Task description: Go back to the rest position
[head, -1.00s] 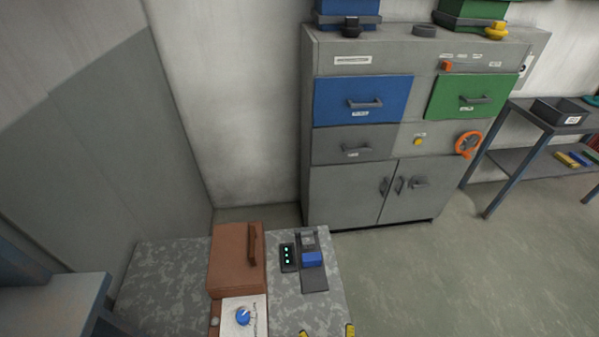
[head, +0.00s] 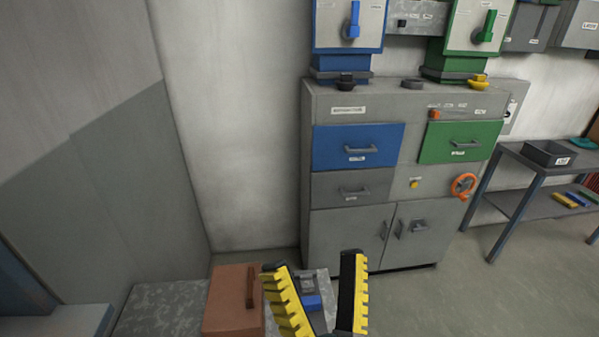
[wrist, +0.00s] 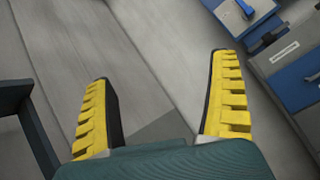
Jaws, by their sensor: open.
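My gripper (head: 314,275) shows at the bottom middle of the head view, with two yellow-and-black fingers spread apart and nothing between them. It is raised in front of the grey speckled bench and hides part of it. In the wrist view my gripper (wrist: 163,105) is also open and empty, with grey wall behind the gap. Its fingers touch nothing that I can see.
A grey cabinet (head: 345,228) with a blue drawer (head: 335,158) and a green drawer (head: 488,131) stands behind. A brown box (head: 228,310) and a device with a blue part (head: 312,303) sit on the bench (head: 160,310). A shelf (head: 520,163) stands right; floor between is clear.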

